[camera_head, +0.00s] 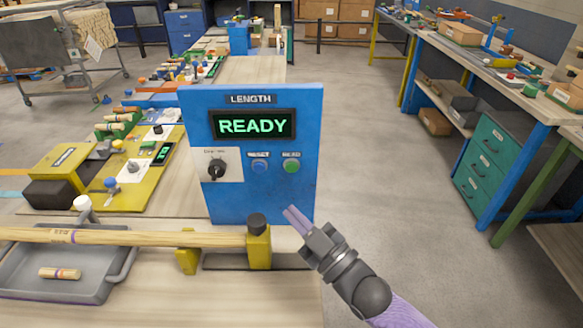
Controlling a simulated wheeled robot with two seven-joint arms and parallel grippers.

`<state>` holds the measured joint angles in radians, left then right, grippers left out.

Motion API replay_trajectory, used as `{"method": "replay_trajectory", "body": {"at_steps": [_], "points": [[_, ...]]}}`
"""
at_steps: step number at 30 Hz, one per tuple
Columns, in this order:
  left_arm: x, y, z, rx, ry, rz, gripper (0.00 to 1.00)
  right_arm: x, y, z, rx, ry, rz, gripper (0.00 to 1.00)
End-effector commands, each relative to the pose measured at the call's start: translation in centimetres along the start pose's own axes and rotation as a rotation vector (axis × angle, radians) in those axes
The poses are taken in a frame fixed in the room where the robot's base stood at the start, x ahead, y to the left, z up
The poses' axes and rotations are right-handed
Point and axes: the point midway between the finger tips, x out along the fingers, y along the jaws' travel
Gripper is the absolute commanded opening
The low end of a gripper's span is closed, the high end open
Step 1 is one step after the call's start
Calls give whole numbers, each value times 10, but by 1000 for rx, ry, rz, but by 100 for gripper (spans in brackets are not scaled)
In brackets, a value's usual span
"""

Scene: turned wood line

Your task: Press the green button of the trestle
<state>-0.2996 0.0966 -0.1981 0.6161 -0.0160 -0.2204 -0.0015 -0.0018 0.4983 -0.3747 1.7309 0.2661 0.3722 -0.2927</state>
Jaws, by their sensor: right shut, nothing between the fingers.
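The green button (291,166) is a small round button at the right of a blue upright panel (195,105). The panel's screen (253,125) reads READY under a LENGTH label. A blue button (260,166) sits left of the green one, and a black knob (217,169) is further left. My right gripper (292,214) comes in from the lower right. It is shut and empty, its fingertips showing below the green button near the panel's lower right edge. I cannot tell whether the tips touch the panel. My left gripper is not in view.
A long wooden rod (120,237) lies across the front, held at a yellow stop (259,247). A grey tray (100,284) holds a short wooden piece (60,273). A yellow control station (127,193) stands at left. Open floor lies right of the panel.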

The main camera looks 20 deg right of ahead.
Motion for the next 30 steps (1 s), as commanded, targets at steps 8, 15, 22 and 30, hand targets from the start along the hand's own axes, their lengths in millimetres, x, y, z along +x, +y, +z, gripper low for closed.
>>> {"method": "replay_trajectory", "body": {"at_steps": [8,15,22,30], "points": [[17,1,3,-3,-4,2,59,13,8,14,-2,1,0,0],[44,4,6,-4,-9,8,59,38,26,34,-1,0,0,0],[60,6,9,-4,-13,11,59,56,39,44,1,-1,-1,0],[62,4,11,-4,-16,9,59,61,44,45,1,-2,0,0]]}}
